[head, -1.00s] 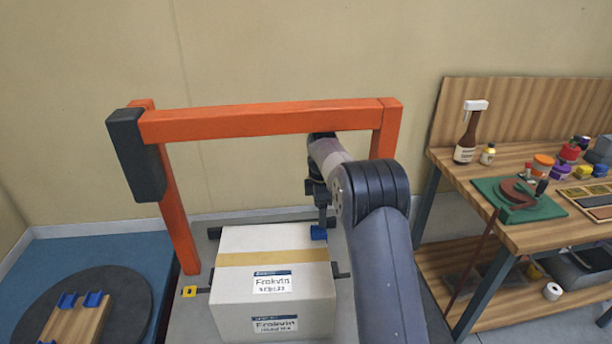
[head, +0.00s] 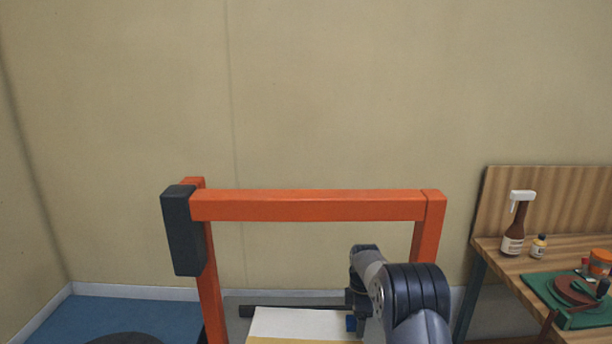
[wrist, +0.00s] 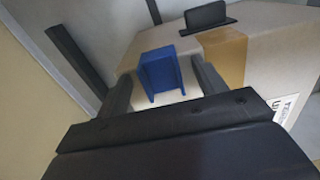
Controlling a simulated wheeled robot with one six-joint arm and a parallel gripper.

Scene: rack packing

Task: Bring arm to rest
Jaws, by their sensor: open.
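My gripper is open, with its two dark fingers spread in the wrist view (wrist: 160,95). A blue block-like piece (wrist: 162,74) shows between the fingers, by the edge of the cardboard box; I cannot tell whether the fingers touch it. The box (wrist: 275,60) has a tan tape strip and a label partly in view. In the head view only the box's top (head: 300,325) shows at the bottom edge. My arm reaches down at the box's right side, and the fingertips are hidden there.
An orange frame (head: 310,205) with a dark grey block (head: 183,235) on its left post stands over the box. A wooden workbench (head: 510,268) at the right holds a spray bottle (head: 517,225), a small bottle (head: 538,246) and a green mat (head: 545,285). A blue mat (head: 140,315) lies at left.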

